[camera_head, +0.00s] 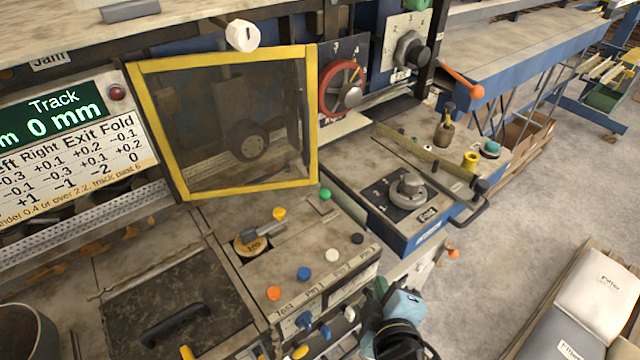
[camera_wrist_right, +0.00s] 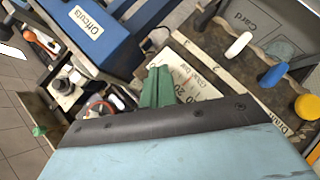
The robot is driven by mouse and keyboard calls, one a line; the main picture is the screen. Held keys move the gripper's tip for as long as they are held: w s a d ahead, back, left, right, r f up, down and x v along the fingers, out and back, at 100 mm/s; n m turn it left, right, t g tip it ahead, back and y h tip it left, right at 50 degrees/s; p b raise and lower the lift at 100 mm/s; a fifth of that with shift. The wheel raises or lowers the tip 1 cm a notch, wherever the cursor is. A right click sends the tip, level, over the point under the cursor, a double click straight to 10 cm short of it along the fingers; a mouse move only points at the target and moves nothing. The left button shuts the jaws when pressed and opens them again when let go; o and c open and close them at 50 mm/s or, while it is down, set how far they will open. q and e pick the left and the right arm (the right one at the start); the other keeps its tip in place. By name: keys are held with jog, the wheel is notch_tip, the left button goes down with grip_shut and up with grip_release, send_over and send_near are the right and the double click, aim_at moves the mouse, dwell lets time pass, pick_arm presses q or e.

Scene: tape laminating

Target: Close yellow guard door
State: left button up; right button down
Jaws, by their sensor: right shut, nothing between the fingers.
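The yellow guard door (camera_head: 312,120) is a dark see-through panel in a yellow frame, left of centre in the head view. It stands upright above the button panel, and a wheel shows dimly through it. I cannot tell from this angle whether it is fully shut. My right gripper (camera_head: 383,290) is low in the head view, right of the button panel and well away from the door. Its green fingers (camera_wrist_right: 157,88) are together and empty in the right wrist view. The door does not show clearly in the wrist view. My left gripper is not in view.
The button panel (camera_head: 262,285) has several coloured buttons and levers below the door. A red handwheel (camera_head: 325,92) is just right of the door, and a white knob (camera_head: 242,36) is above it. A blue-sided unit (camera_head: 400,245) with a crank stands right. Open floor (camera_head: 520,240) lies beyond.

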jog(key=a+r+n+t+y, duration=0.3)
jog(key=a+r+n+t, duration=0.35)
jog(key=r, duration=0.65)
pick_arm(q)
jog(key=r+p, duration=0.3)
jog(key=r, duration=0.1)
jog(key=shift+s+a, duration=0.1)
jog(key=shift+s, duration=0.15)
pick_arm(e)
jog(key=g, duration=0.1)
send_near(315, 168)
jog(key=shift+n, duration=0.45)
jog(key=w, duration=0.4)
jog(key=w+a, duration=0.1)
jog(key=w, duration=0.1)
jog(key=shift+w+r, duration=0.1)
jog(key=shift+w, duration=0.3)
